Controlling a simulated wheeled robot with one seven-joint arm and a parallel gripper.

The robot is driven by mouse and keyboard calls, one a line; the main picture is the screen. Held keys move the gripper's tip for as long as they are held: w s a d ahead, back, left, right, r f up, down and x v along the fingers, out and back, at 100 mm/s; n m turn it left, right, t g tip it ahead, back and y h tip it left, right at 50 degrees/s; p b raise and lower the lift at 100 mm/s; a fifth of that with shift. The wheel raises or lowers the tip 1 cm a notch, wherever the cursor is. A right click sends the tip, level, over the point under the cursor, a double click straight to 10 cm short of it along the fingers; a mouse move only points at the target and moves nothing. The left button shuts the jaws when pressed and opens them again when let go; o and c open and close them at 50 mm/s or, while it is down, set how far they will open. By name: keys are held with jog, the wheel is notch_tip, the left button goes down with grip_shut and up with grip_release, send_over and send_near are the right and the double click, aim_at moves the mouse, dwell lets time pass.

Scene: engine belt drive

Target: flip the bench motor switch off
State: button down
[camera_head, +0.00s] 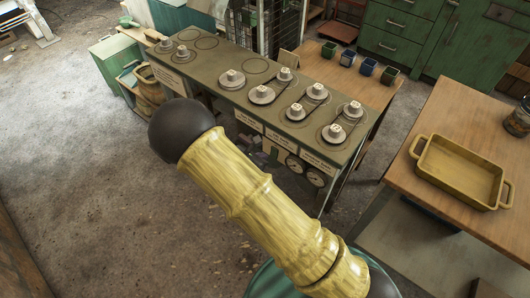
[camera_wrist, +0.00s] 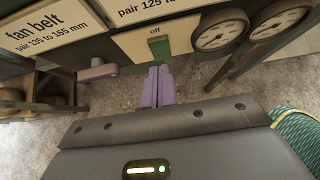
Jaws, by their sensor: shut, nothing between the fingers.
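The bench motor switch is a green toggle (camera_wrist: 158,48) on a pale plate (camera_wrist: 128,44) in the wrist view. The word "off" is printed above the toggle. No other word on the plate shows, and I cannot tell surely which way the toggle is set. My gripper (camera_wrist: 157,72) has purple fingers, shut together and empty. The fingertips are just below the toggle in the picture; I cannot tell whether they touch it. In the head view my arm covers part of the bench front, and the switch is not clear there.
Two round gauges (camera_wrist: 220,30) (camera_wrist: 281,20) sit right of the switch. A purple lever-like part (camera_wrist: 97,69) sticks out at left, under the "fan belt" label (camera_wrist: 48,30). The bench (camera_head: 215,90) carries several pulleys. A wooden table with a yellow tray (camera_head: 457,172) stands at right.

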jog(key=w+d+r+p+v, duration=0.1)
jog(key=v, duration=0.9)
jog(key=shift+r, duration=0.45)
jog(key=shift+a, duration=0.1)
jog(key=s+d+r+m+g+y, duration=0.2)
jog(key=s+d+r+m, duration=0.2)
jog(key=d+m, duration=0.5)
jog(key=s+d+r+m+g+y, duration=0.2)
jog(key=s+d+r+m, duration=0.3)
jog(key=m, duration=0.5)
jog(key=s+d+r+m+g+y, duration=0.1)
jog(key=s+d+r+m+y, duration=0.2)
jog(key=d+m, duration=0.65)
notch_tip(320, 180, up, 18)
jog(key=p, duration=1.7)
jog(key=shift+a+f+g+h, duration=0.2)
jog(key=shift+a+g+h, duration=0.1)
jog(key=shift+a+h, duration=0.15)
jog(key=shift+w+f, duration=0.1)
